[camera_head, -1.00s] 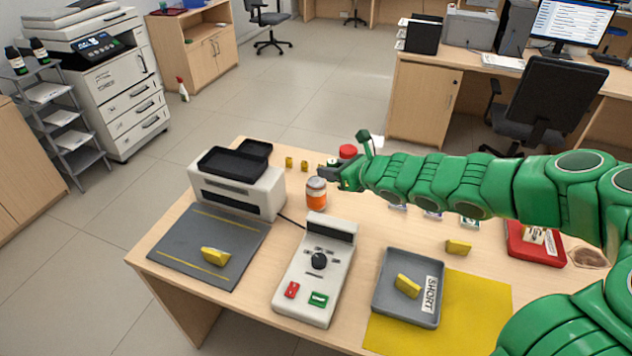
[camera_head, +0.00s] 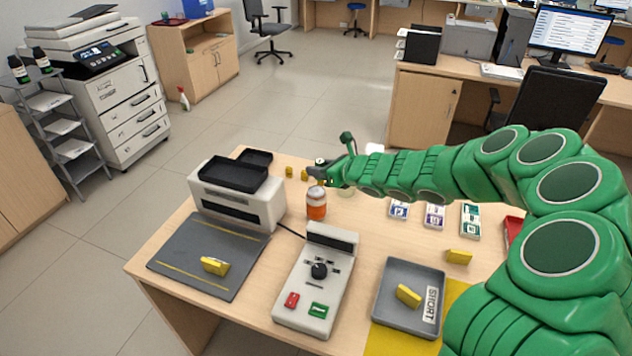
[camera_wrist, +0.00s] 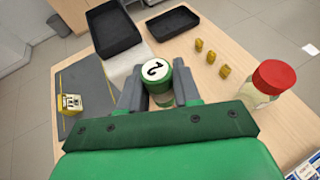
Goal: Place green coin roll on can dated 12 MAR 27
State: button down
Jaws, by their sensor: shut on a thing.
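My gripper (camera_head: 322,175) is shut on the green coin roll (camera_wrist: 157,72). The roll is upright, with a white end marked "2" facing the wrist camera. In the head view the gripper is directly over or just behind a can (camera_head: 316,205) with an orange body and pale top. Whether the roll touches the can, I cannot tell. No date is readable on it. A clear jar with a red lid (camera_wrist: 273,78) stands to the right of the gripper in the wrist view. My arm mostly hides it in the head view.
A printer-like machine (camera_head: 265,205) with black trays stands left of the can. A control box (camera_head: 325,245) is in front. Yellow pieces lie on the grey mat (camera_head: 185,245), in the grey tray (camera_head: 380,310) and on the table. Small yellow rolls (camera_head: 304,174) stand behind.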

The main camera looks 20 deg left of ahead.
send_over(316, 190)
jog(key=shift+s+f, duration=0.1)
jog(key=shift+f, duration=4.35)
jog(key=shift+f, duration=0.15)
jog(key=c, duration=0.8)
grip_release()
jog(key=shift+d+r, duration=0.15)
jog(key=shift+r, duration=0.1)
jog(key=shift+v, duration=5.85)
jog(key=shift+s+f, duration=0.1)
jog(key=shift+s, duration=0.05)
